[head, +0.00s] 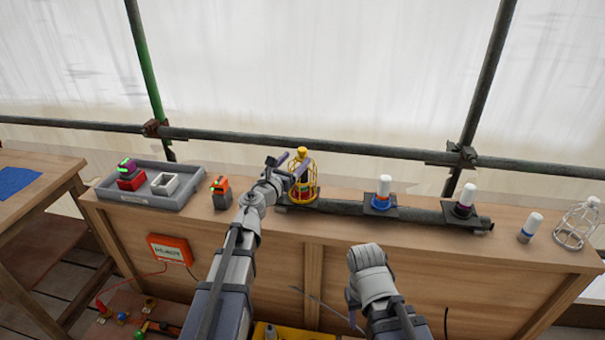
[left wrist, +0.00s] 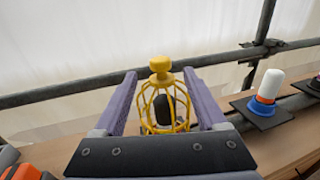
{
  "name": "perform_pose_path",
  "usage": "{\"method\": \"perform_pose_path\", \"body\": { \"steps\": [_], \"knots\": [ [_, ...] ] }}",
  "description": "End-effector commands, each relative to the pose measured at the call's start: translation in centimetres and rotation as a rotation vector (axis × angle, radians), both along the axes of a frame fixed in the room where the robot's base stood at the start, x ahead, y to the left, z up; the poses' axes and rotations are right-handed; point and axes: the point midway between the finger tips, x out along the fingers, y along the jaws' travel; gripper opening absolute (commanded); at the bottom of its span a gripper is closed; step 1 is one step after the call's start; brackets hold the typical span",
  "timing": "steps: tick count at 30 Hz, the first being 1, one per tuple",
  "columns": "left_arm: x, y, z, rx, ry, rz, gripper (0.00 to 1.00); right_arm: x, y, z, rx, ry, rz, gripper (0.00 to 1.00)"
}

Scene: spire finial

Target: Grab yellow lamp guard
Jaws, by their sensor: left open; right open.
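The yellow lamp guard (head: 303,168) is a wire cage with a round knob on top. It stands upright around a lamp with a red base, on the dark pipe on the wooden bench. My left gripper (head: 289,163) is open at the guard's near left side in the head view. In the left wrist view, the guard (left wrist: 160,66) stands between the two spread purple fingers, with a dark lamp inside it. I cannot tell whether a finger touches it. My right gripper (head: 354,318) is low before the bench front, mostly hidden by its own wrist.
Lamps with white tops (head: 384,185) stand right of the guard, one (head: 531,226) at the far right beside a white wire guard (head: 576,226). A grey tray (head: 150,195) and an orange-and-black block (head: 221,193) are on the left. A scaffold rail (head: 340,147) runs behind the bench.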

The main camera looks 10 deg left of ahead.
Motion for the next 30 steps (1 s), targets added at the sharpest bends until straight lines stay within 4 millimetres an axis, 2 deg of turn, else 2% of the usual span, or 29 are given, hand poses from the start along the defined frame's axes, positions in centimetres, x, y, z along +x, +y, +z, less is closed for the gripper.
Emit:
{"method": "perform_pose_path", "body": {
  "steps": [12, 19, 30],
  "knots": [
    [4.9, -1.4, -0.2, -0.001, 0.0, 0.0, 0.74, 0.0, 0.0, -0.2, 0.0, 0.0, 0.0, 0.5],
    [4.9, -1.4, -0.2, -0.001, 0.0, 0.0, 0.74, 0.0, 0.0, -0.2, 0.0, 0.0, 0.0, 0.5],
    [4.8, -1.4, -0.2, -0.001, 0.0, 0.0, 0.32, 0.0, 0.0, -0.2, 0.0, 0.0, 0.0, 0.5]
  ]
}}
